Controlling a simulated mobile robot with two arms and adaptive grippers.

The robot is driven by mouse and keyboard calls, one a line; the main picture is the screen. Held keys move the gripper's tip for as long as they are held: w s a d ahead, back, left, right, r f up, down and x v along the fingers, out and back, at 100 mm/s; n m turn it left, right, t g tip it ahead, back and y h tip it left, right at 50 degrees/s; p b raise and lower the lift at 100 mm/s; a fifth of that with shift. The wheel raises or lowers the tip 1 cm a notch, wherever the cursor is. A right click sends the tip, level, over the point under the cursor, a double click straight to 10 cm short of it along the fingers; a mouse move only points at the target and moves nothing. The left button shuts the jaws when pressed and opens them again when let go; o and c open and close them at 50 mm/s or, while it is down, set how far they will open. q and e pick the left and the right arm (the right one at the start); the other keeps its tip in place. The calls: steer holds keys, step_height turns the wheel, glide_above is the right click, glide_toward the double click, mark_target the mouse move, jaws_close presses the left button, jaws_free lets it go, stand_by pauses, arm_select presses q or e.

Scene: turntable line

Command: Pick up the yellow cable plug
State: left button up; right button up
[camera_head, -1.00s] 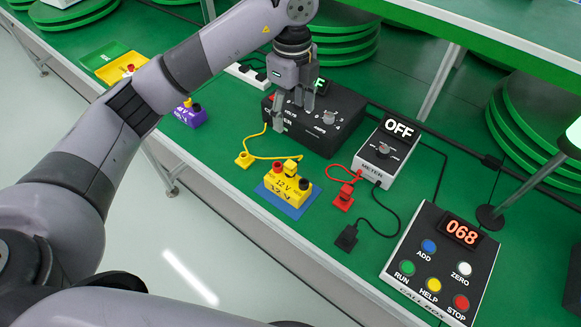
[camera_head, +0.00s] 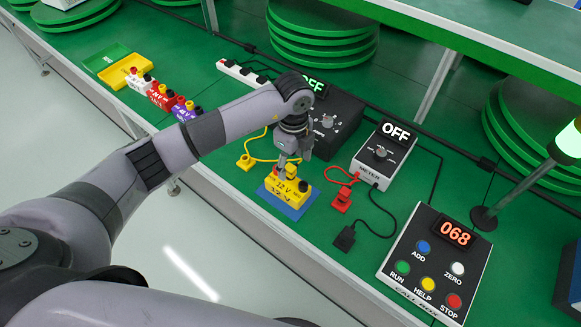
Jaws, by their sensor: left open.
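A yellow cable plug (camera_head: 245,162) lies on the green table left of my left gripper. A yellow cable runs from its area toward the black supply box and the gripper, partly hidden. A yellow 12 V block (camera_head: 286,188) sits on a blue mat (camera_head: 268,200). A small yellow piece, apparently another plug (camera_head: 291,171), shows at the top of the block. My left gripper (camera_head: 289,161) points down just above it, open; whether the fingers touch it cannot be told. My right gripper is not in view.
The black supply box (camera_head: 340,125) stands behind the gripper. The meter (camera_head: 381,152) reading OFF, a red plug (camera_head: 342,200) and a black plug (camera_head: 345,238) are to the right. The call box (camera_head: 435,262) is front right. Smaller blocks (camera_head: 160,97) stand at the left.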

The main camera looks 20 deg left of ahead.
arm_select(q)
steer(key=shift+f, duration=0.85)
steer(key=c, duration=1.1)
steer(key=shift+r, duration=0.1)
steer(key=shift+c, duration=0.2)
steer(key=shift+w+r, duration=0.1)
steer(key=shift+r, duration=0.55)
step_height(320, 180, up, 19)
steer(key=b, duration=0.2)
steer(key=shift+f, duration=0.2)
